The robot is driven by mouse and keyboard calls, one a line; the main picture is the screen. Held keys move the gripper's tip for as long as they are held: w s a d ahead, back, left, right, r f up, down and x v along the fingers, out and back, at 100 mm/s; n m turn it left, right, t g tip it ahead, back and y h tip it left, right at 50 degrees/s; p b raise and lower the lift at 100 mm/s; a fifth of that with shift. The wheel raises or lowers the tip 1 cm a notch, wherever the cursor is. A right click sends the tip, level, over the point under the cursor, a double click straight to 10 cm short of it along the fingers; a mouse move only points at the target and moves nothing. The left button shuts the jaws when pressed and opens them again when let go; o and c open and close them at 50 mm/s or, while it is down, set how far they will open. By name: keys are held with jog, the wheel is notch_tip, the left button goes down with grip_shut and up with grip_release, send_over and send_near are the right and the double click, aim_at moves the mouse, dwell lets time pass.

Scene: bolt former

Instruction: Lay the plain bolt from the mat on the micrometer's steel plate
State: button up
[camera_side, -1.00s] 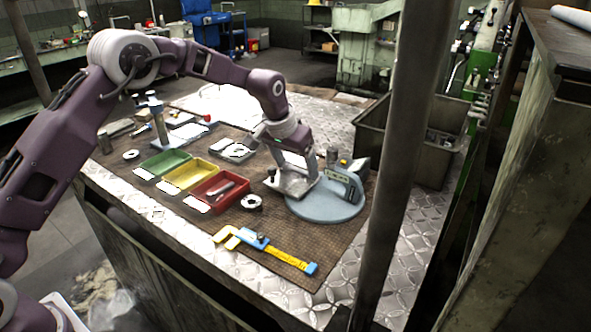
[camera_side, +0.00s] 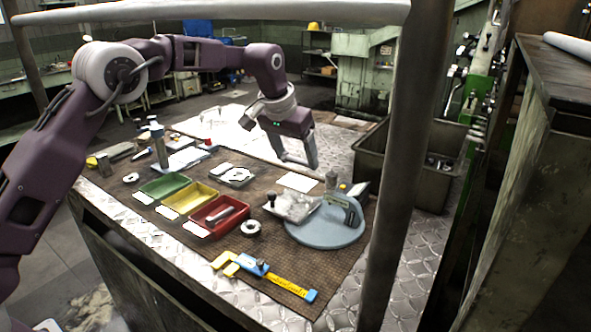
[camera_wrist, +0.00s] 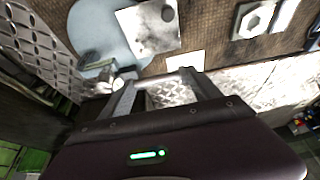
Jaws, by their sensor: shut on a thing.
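My gripper (camera_side: 312,168) is raised above the far right part of the bench, pointing down. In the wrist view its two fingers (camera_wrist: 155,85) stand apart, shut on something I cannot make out. The brown mat (camera_side: 330,268) covers the bench top. A light steel plate (camera_side: 298,208) lies partly over a blue-grey round base (camera_side: 325,233), left of an upright gauge frame (camera_side: 347,208). A dark knob-like piece (camera_side: 270,199) stands at the plate's left edge. The wrist view shows the plate (camera_wrist: 143,35) with a dark round spot. I cannot pick out the plain bolt with certainty.
A white card (camera_side: 299,182) lies below my gripper. Green (camera_side: 163,187), yellow (camera_side: 190,199) and red (camera_side: 207,222) trays stand to the left; the red one holds a grey cylinder. A yellow and blue caliper (camera_side: 265,271) lies in front. A post (camera_side: 395,190) crosses the side view.

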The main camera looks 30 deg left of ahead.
send_over(298, 199)
jog(key=s, duration=0.1)
jog(key=shift+s+f, duration=0.15)
jog(key=shift+f, duration=3.8)
jog(key=shift+f, duration=0.8)
jog(key=o, duration=1.7)
